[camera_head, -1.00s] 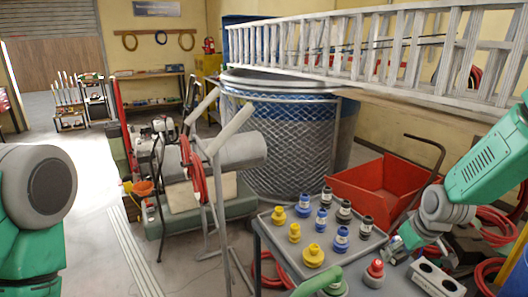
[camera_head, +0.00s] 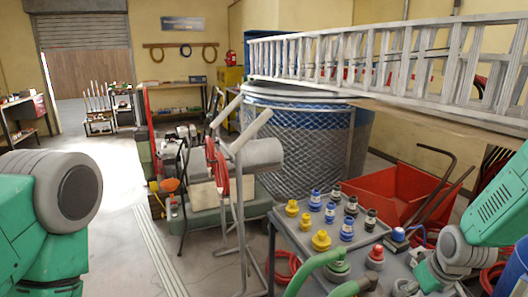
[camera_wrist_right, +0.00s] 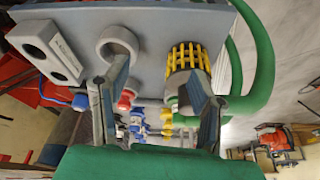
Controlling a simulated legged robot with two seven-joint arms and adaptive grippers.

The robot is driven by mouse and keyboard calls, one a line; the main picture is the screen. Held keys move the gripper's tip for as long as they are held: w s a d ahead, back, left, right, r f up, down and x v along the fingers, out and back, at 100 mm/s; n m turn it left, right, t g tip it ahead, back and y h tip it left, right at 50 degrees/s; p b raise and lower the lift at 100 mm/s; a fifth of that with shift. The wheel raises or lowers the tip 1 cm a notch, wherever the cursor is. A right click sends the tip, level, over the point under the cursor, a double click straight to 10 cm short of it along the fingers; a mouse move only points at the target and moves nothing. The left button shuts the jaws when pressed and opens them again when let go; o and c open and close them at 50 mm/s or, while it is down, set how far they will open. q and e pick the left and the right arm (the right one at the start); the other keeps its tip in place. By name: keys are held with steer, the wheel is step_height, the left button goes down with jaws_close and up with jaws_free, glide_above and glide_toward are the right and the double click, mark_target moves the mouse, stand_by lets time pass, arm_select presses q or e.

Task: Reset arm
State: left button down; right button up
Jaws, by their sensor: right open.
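My right arm comes in from the right in the head view, with its grey wrist (camera_head: 458,250) low over the right end of the grey table. In the right wrist view my right gripper (camera_wrist_right: 158,88) has its two fingers apart, with nothing seen between them. A grey ring (camera_wrist_right: 118,42) and a yellow slotted fitting (camera_wrist_right: 188,58) lie just beyond the fingertips; I cannot tell whether they touch. My left arm (camera_head: 45,215) shows at the left edge of the head view; its gripper is out of the picture.
Yellow (camera_head: 321,240), blue (camera_head: 347,229) and black fittings stand on the grey tray (camera_head: 288,236). A red fitting (camera_head: 375,257) and a green hose (camera_head: 310,270) are near my right wrist. A white two-hole block (camera_wrist_right: 47,50) sits beside the ring. A red bin (camera_head: 395,195) stands behind.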

steer(key=s+a+f+g+b, duration=0.1)
steer(key=s+a+f, duration=0.2)
steer(key=s+f, duration=0.5)
steer(key=s+a+f+g+b, duration=0.1)
steer(key=s+a+f+b, duration=0.15)
steer(key=s+f, duration=0.45)
steer(key=s+a+f, duration=0.1)
steer(key=s, duration=0.7)
steer(key=s+a+f+m+g, duration=0.1)
steer(key=s, duration=0.8)
steer(key=shift+a+m+h+b, duration=0.3)
steer(key=c, duration=0.4)
steer(key=shift+s+d, duration=0.1)
